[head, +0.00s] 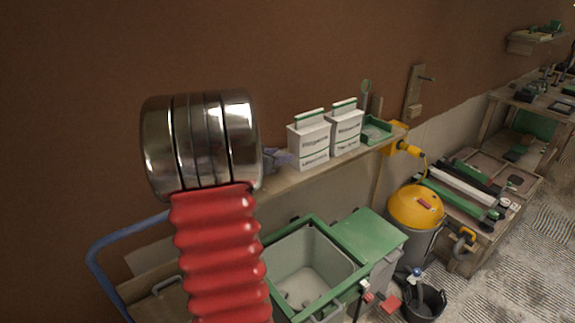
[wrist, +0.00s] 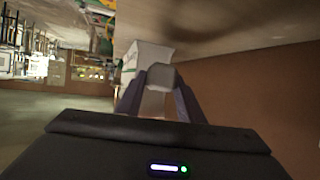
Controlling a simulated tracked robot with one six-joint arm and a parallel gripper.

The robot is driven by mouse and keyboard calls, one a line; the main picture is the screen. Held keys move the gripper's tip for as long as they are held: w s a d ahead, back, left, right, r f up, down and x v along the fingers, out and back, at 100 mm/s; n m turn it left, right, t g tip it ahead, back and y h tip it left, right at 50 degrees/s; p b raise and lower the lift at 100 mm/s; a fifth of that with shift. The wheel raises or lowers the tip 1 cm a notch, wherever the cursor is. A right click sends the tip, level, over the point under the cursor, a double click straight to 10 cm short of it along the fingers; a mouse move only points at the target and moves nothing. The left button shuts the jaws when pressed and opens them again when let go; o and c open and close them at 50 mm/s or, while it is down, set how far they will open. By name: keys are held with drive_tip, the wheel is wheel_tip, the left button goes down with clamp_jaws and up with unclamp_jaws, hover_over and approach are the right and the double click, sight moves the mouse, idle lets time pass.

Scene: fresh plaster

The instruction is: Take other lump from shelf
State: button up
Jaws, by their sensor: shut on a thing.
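A pale grey lump (wrist: 164,76) shows between the two purple-grey fingers of my gripper (wrist: 157,92) in the wrist view. The fingers are shut on it. In the head view the fingertips of my gripper (head: 280,159) stick out to the right of my arm, by the shelf (head: 285,182). The lump cannot be made out there, as my arm hides much of that spot. I cannot tell whether the lump still touches the shelf.
Two white boxes (head: 310,145) (head: 345,132) stand on the shelf just right of my gripper; a green tray (head: 377,131) lies beyond them. Below are an open grey bin with a green rim (head: 310,260) and a yellow-topped vacuum (head: 416,206). The brown wall (head: 300,50) is close behind.

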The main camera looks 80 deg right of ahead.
sight(279, 153)
wheel_tip(279, 153, up, 14)
idle(0.3)
drive_tip(key=shift+f, duration=0.15)
idle(0.4)
